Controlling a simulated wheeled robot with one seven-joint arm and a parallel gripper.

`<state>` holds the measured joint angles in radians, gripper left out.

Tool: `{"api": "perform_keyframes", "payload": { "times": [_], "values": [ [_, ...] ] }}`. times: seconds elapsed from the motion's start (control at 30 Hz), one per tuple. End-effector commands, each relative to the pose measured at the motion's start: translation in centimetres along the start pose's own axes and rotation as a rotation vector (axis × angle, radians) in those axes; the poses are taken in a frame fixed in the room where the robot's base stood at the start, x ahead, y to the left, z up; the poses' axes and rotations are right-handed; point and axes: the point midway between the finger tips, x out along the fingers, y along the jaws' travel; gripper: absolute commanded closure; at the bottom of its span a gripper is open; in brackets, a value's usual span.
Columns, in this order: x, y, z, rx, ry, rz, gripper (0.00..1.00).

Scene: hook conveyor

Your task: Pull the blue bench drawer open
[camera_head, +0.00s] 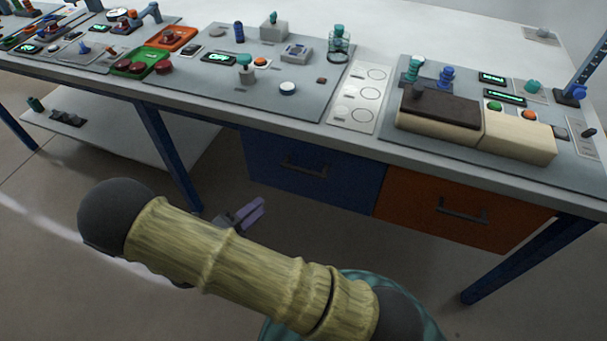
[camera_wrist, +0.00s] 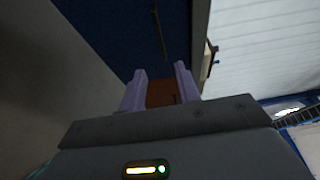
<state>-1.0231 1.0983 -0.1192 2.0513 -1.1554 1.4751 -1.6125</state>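The blue bench drawer (camera_head: 270,168) hangs under the worktop, left of the orange drawer, and looks shut. Its dark bar handle (camera_head: 304,169) runs across the front. In the wrist view the blue front (camera_wrist: 115,30) fills the upper middle, with the handle (camera_wrist: 160,34) beyond my fingers. My gripper (camera_head: 250,213), with purple fingers, is below and left of the handle in the head view, apart from it. In the wrist view my gripper (camera_wrist: 160,72) is open and empty, and the orange drawer shows between its fingers. My arm hides part of the floor.
The orange drawer (camera_head: 440,208) with its own handle (camera_head: 463,213) is right of the blue one. A blue bench leg (camera_head: 172,157) stands to the left, near my gripper. A low shelf (camera_head: 150,140) lies further left. The worktop edge (camera_head: 220,110) overhangs the drawers.

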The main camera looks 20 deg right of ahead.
Motion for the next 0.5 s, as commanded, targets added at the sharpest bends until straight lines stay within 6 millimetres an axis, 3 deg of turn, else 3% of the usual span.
{"api": "perform_keyframes", "payload": {
  "times": [0.27, 0.5],
  "values": [
    [0.6, 0.0, -0.1, 0.002, 0.003, 0.002, 0.67],
    [3.9, 0.0, -0.1, 0.002, 0.007, 0.002, 0.67]
  ]
}}
